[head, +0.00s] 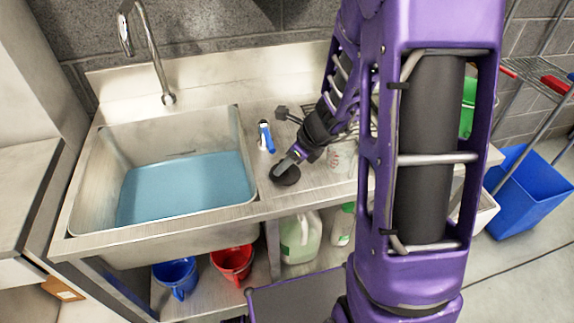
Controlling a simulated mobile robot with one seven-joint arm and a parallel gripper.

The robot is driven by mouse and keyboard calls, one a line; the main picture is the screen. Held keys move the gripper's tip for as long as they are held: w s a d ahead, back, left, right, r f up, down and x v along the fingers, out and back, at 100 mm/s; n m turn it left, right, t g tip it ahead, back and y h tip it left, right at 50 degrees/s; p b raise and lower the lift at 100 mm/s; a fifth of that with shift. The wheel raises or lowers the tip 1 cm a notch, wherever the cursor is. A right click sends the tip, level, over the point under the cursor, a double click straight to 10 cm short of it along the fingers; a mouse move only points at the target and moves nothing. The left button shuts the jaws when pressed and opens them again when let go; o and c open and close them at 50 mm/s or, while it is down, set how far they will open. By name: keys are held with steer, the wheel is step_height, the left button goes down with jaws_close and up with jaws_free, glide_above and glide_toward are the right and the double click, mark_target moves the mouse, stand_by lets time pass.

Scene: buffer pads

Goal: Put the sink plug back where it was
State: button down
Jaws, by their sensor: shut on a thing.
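The sink plug, a round black disc (286,176), is at the drainboard to the right of the sink basin. My gripper (284,166) points down and is shut on the plug from above. I cannot tell whether the plug touches the drainboard or hangs just over it. The steel sink basin (244,150) holds blue water, and its drain is hidden.
A curved tap (160,68) rises behind the basin. Buckets, blue (176,274) and red (232,262), and jugs (300,238) sit on the shelf below.

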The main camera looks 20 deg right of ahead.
steer(key=shift+f, duration=0.1)
steer(key=c, duration=0.5)
jaws_free()
steer(key=shift+r, duration=0.25)
steer(key=p+v, duration=0.4)
steer(key=v, duration=0.7)
steer(key=shift+s+d+r, duration=0.1)
steer(key=shift+s+r, duration=0.1)
steer(key=shift+r, duration=0.1)
